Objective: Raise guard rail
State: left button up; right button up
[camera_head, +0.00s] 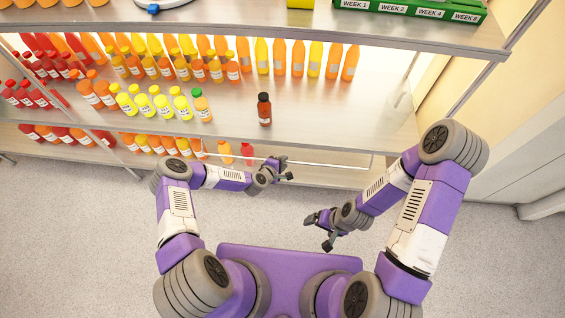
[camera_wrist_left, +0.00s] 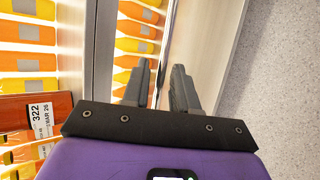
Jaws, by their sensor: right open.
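The guard rail (camera_head: 335,165) is a thin pale bar along the front of the shelf unit, below the middle shelf. My left gripper (camera_head: 287,168) is at the rail, with its fingers apart. In the left wrist view the rail (camera_wrist_left: 167,40) is a shiny bar that runs down toward the gap between the fingers (camera_wrist_left: 162,80). I cannot tell whether either finger touches it. My right gripper (camera_head: 318,231) is open and empty, in front of the shelf over the floor.
The middle shelf (camera_head: 330,120) holds rows of red, orange and yellow bottles. A dark red-brown bottle (camera_head: 264,109) stands alone near its front edge; a labelled one (camera_wrist_left: 25,115) shows close in the wrist view. A green box (camera_head: 410,9) sits on the top shelf. The floor (camera_head: 480,255) is clear.

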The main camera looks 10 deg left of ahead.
pick_arm(q)
jog(key=shift+o, duration=0.5)
jog(key=p+v, duration=0.2)
jog(key=v, duration=0.5)
jog(key=shift+s+r, duration=0.15)
jog(key=shift+s, duration=0.1)
jog(key=shift+a, duration=0.1)
